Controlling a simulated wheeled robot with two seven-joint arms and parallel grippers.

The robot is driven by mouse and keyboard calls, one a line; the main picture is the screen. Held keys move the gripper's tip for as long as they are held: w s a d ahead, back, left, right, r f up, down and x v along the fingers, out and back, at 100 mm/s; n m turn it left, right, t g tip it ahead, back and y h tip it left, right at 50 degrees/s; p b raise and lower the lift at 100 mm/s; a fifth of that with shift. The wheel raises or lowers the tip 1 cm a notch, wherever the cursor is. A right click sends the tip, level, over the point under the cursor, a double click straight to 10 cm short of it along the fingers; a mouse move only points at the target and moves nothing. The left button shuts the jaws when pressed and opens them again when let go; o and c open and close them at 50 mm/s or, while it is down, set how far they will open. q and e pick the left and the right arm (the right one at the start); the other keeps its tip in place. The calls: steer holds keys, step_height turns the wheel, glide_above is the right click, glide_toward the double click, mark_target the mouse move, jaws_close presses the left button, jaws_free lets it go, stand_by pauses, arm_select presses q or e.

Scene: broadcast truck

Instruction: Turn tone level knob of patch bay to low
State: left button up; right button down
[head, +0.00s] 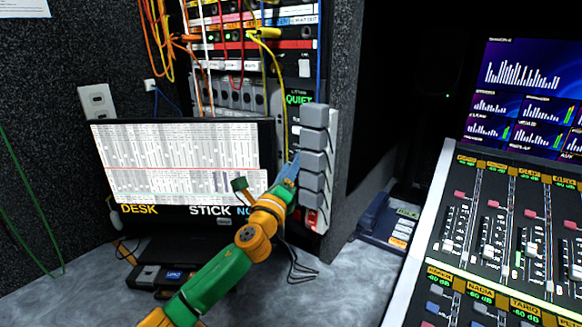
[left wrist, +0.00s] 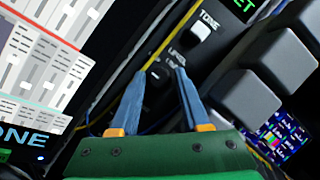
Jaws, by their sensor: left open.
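The patch bay (head: 250,45) stands behind the left monitor, with many coloured cables plugged into it. In the left wrist view, its dark panel carries a white TONE label with a pale square control (left wrist: 200,32) beside it. Lower left is a LEVEL label, with a dark knob (left wrist: 155,75) bearing a small white mark, partly hidden. My left gripper (left wrist: 160,73) is open, its two blue fingertips on either side of this dark knob; I cannot tell whether they touch it. In the head view, my left gripper (head: 294,160) hides this part of the panel. My right gripper is out of view.
A column of grey blocks (head: 313,165) stands close to the right of my left gripper. A monitor (head: 185,165) is to its left. A yellow cable (left wrist: 160,35) runs down by the fingertips. A mixing console (head: 500,240) fills the right.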

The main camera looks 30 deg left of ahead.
arm_select(q)
steer(key=shift+c, duration=0.2)
jaws_close()
steer(key=shift+r+n+g+h+p, duration=0.15)
steer(key=shift+n+g+p, duration=0.9)
steer(key=shift+n+p, duration=2.2)
steer(key=shift+r+n+g+h+p, duration=0.15)
steer(key=shift+n+g+p, duration=0.95)
steer(key=shift+n+p, duration=2.1)
steer(key=shift+r+n+g+h+p, duration=0.15)
steer(key=shift+n+g+p, duration=1.4)
steer(key=shift+p, duration=2.9)
steer(key=shift+f+n+t, duration=0.1)
steer(key=shift+n+t, duration=0.4)
steer(key=shift+n, duration=0.1)
